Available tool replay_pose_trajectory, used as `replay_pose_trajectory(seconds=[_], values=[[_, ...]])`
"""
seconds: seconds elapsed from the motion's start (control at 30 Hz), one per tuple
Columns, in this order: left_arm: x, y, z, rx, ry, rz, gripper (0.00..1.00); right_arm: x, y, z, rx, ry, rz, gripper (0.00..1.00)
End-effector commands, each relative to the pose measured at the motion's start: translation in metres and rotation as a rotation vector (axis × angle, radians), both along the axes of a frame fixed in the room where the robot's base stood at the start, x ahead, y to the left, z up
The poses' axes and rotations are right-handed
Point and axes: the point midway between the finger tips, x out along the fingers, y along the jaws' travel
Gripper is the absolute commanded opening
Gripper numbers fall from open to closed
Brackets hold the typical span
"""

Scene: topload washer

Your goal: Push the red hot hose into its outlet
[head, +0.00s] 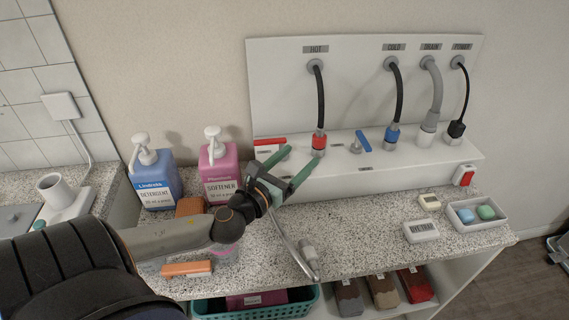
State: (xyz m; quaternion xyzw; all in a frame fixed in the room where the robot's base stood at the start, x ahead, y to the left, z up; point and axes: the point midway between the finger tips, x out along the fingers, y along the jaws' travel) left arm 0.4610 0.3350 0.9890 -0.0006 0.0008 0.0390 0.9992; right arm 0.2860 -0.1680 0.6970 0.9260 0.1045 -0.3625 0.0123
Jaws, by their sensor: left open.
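The hot hose (320,100) is black with a red collar (319,141). It hangs from the port under the HOT label (316,49) on the white back panel. Its red end stands roughly upright at the white ledge, with a pale metal part (318,153) just below the collar. I cannot tell how deep it sits in the outlet. My left gripper (299,160) is open, its green fingers spread just left of and in front of the collar, with nothing visible between them. My right gripper is not in view.
A red lever (270,142) lies left of the hose and a blue lever (362,140) right. Cold (399,95), drain (435,95) and power (465,95) lines hang further right. Detergent (156,182) and softener (218,170) bottles stand left. A metal rod (296,248) crosses the counter front.

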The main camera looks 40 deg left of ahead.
Motion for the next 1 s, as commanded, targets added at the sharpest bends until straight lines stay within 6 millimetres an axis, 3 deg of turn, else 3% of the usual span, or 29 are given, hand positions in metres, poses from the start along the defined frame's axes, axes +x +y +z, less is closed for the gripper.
replay_pose_trajectory(seconds=[0.2, 0.4, 1.0], values=[[-0.027, -0.002, -0.002, 0.000, 0.003, 0.001, 0.76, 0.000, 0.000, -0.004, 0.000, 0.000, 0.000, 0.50], [-0.039, -0.003, 0.000, 0.001, 0.001, 0.001, 0.76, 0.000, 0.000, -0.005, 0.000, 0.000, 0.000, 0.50], [-0.042, -0.003, 0.000, 0.000, 0.000, 0.001, 0.76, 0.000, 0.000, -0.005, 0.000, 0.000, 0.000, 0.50]])
